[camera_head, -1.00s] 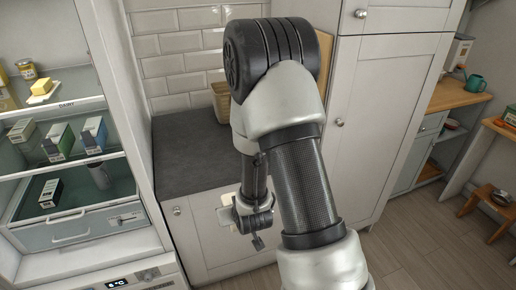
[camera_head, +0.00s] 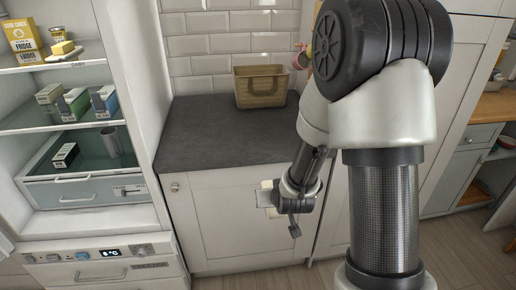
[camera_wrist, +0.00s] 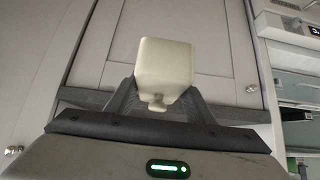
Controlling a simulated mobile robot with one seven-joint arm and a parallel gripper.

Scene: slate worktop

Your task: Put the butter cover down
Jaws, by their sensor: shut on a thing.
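The butter cover (camera_wrist: 165,68) is a cream, box-shaped lid with a small knob. In the wrist view it sits between the fingertips of my gripper (camera_wrist: 156,103), which is shut on it. In the head view my gripper (camera_head: 272,198) hangs in front of the white cabinet, below the worktop's edge, and only a pale part of the cover (camera_head: 266,186) shows. The butter (camera_head: 63,47) stands uncovered on a dish on the upper fridge shelf. The slate worktop (camera_head: 215,135) is above and behind my gripper.
A woven basket (camera_head: 261,88) stands at the back of the worktop; the worktop left of and before it is clear. The open fridge at left holds several cartons (camera_head: 76,103), a yellow box (camera_head: 22,38) and a jar (camera_head: 57,33). A tall cabinet is at right.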

